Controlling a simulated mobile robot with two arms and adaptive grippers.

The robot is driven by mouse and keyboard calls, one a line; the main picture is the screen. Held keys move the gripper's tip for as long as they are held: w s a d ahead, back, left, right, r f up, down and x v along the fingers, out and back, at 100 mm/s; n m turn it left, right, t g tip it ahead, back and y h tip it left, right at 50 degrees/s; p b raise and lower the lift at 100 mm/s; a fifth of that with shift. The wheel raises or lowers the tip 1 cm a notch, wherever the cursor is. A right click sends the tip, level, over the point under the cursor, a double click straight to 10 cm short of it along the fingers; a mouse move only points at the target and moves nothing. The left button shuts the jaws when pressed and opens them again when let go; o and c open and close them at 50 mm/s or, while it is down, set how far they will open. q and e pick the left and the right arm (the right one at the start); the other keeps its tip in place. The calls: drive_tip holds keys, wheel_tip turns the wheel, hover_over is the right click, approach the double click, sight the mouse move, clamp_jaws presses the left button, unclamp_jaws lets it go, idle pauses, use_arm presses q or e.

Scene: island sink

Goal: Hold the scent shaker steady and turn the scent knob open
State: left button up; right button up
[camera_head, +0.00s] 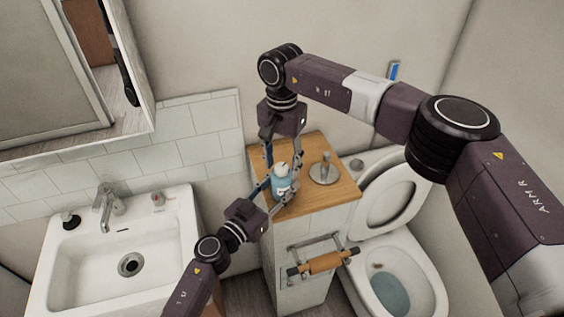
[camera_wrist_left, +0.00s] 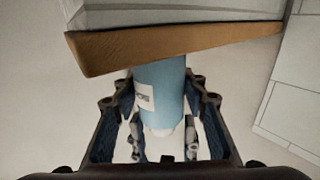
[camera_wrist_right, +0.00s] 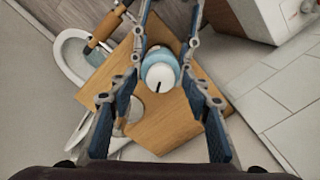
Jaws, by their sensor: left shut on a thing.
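The scent shaker is a light blue bottle (camera_head: 282,187) with a white label, upright on the wooden cabinet top. My left gripper (camera_head: 276,188) reaches in from the lower left and is shut on its body; the left wrist view shows the bottle (camera_wrist_left: 165,88) upside down between the fingers. The white scent knob (camera_head: 281,169) sits on top, and in the right wrist view the knob (camera_wrist_right: 159,77) shows a short dark mark. My right gripper (camera_head: 283,166) points down from above. Its fingers are open on either side of the knob, with gaps visible.
A metal dispenser (camera_head: 324,172) on a round base stands right of the bottle on the wooden top (camera_head: 335,193). A paper-roll holder (camera_head: 320,263) is on the cabinet front. The toilet (camera_head: 395,280) is at right, the sink (camera_head: 125,250) at left.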

sight(282, 166)
drive_tip(key=shift+r, duration=0.1)
wheel_tip(282, 166, up, 12)
idle(0.5)
use_arm(q)
drive_tip(key=o, duration=1.4)
drive_tip(key=shift+c, duration=0.2)
